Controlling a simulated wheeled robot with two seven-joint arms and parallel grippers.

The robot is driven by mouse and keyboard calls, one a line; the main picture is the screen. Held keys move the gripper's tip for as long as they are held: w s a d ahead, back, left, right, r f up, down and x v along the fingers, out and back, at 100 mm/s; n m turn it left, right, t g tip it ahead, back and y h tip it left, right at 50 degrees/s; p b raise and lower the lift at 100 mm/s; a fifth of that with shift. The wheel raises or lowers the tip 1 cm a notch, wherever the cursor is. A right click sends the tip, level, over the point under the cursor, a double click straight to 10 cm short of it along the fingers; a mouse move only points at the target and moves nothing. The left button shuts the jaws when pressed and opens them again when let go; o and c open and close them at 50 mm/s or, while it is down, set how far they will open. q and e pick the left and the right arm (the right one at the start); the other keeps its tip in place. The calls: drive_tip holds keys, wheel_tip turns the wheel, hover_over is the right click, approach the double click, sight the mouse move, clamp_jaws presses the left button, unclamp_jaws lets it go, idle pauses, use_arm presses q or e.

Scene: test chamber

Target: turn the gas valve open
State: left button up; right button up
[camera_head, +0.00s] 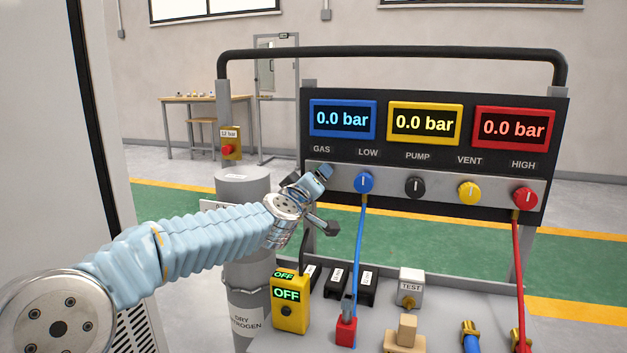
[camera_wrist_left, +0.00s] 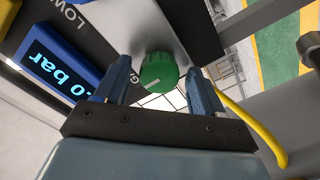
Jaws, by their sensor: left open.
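The gas valve is a green ribbed knob (camera_wrist_left: 158,72) with a white mark, seen in the left wrist view on the panel beside a partly visible "GAS" label. My left gripper (camera_wrist_left: 160,82) is open there, one finger on each side of the knob. I cannot tell whether either finger touches it. In the head view my left gripper (camera_head: 321,176) is at the left end of the grey knob strip (camera_head: 441,190), below the "GAS" label, and hides the green knob. My right gripper is not in view.
Right of the gripper are a blue knob (camera_head: 365,183) with a blue hose, a black knob (camera_head: 415,187), a yellow knob (camera_head: 469,193) and a red knob (camera_head: 525,198). Three displays read 0.0 bar. A yellow box (camera_head: 290,303) reading OFF stands below, near a grey cylinder (camera_head: 243,190).

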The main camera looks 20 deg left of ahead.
use_arm(q)
drive_tip(key=shift+c, duration=0.3)
drive_tip(key=c, duration=1)
drive_tip(key=n+b, duration=0.5)
drive_tip(key=n, duration=1.2)
drive_tip(key=shift+n+b, duration=0.4)
